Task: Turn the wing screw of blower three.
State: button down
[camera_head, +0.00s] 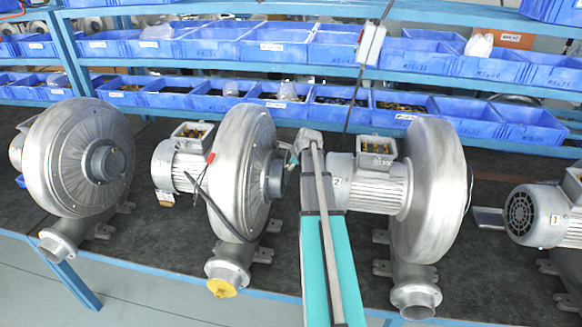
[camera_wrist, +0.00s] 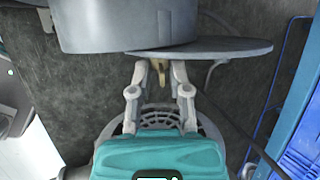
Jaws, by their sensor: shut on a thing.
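Blower three, as I take it, is the grey blower (camera_head: 238,172) second from the left in the head view; I cannot read a 3 on it. Its round inlet (camera_head: 275,178) faces right. My gripper (camera_head: 294,158) is at that inlet, with the teal arm reaching up from the front. In the wrist view my gripper (camera_wrist: 159,72) is shut on a small brass-coloured piece, apparently the wing screw (camera_wrist: 158,65), just below the edge of a grey disc (camera_wrist: 225,47). A grey cylinder (camera_wrist: 125,25) is above the disc. The fingers hide part of the screw, so its angle is unclear.
A blower labelled 2 (camera_head: 430,190) stands close right of my arm. Other blowers stand at the far left (camera_head: 75,160) and far right (camera_head: 540,212). A yellow cap (camera_head: 221,288) is on blower three's outlet. Blue bins (camera_head: 270,48) fill the shelves behind.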

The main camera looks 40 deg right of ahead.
jog(key=shift+s+a+f+t+h+b, duration=0.15)
jog(key=shift+t+h+b, duration=0.25)
jog(key=shift+t+h, duration=0.2)
dwell(0.8)
jog(key=c, duration=0.6)
grip_release()
jog(key=shift+r+p, duration=0.2)
jog(key=shift+p, duration=0.15)
